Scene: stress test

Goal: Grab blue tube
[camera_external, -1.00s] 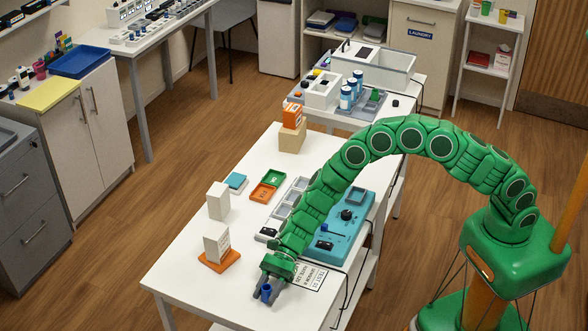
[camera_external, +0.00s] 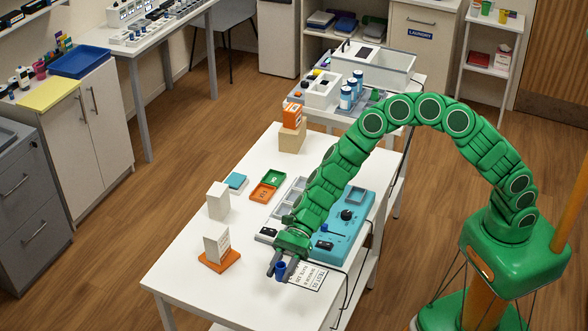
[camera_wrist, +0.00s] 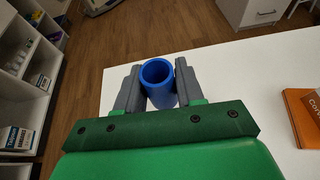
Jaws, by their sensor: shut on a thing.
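The blue tube (camera_external: 281,271) is a short, open-topped cylinder near the front end of the white table (camera_external: 190,281). My gripper (camera_external: 277,265) is shut on it, with one grey finger on each side. In the wrist view the blue tube (camera_wrist: 158,79) sits upright between the grey fingers of my gripper (camera_wrist: 158,90), its open mouth facing the camera. In the outside view it appears a little above the table top, but the exact gap is hard to tell.
A printed white sheet (camera_external: 307,277) lies right of the gripper. A teal device (camera_external: 350,228) with a black knob stands behind it. The table's front left is clear.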

